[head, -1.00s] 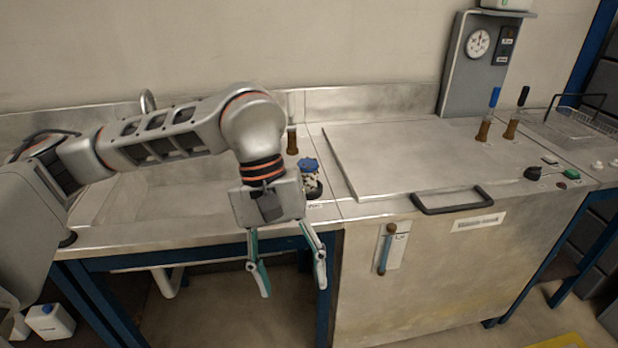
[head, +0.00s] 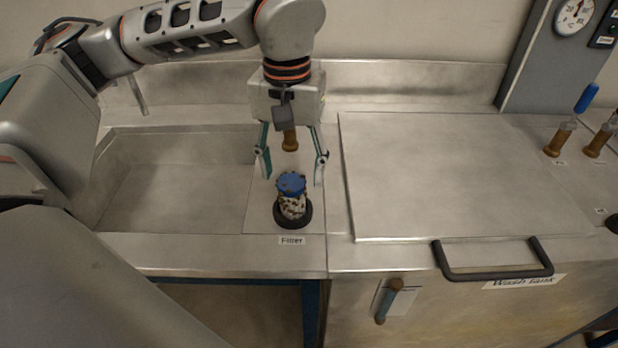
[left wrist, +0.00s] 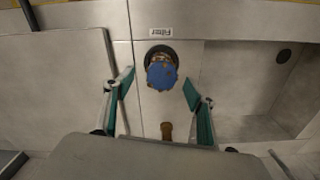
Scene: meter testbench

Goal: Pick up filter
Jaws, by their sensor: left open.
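The filter (head: 292,199) stands upright on the steel bench behind a small label reading "Filter". It has a blue knobbed cap, a speckled body and a black round base. My left gripper (head: 292,172) is open and empty, pointing down, above and slightly behind the filter in the head view. In the left wrist view the filter's blue cap (left wrist: 162,75) shows beyond and between the open fingers of my left gripper (left wrist: 158,87), apart from both. My right gripper is not in view.
A brown-handled tool (head: 290,140) stands behind the filter. A sunken sink (head: 170,190) lies to the left. The wash tank lid (head: 440,170) with its black handle (head: 495,274) is to the right. More brown-based items (head: 560,140) stand at the far right.

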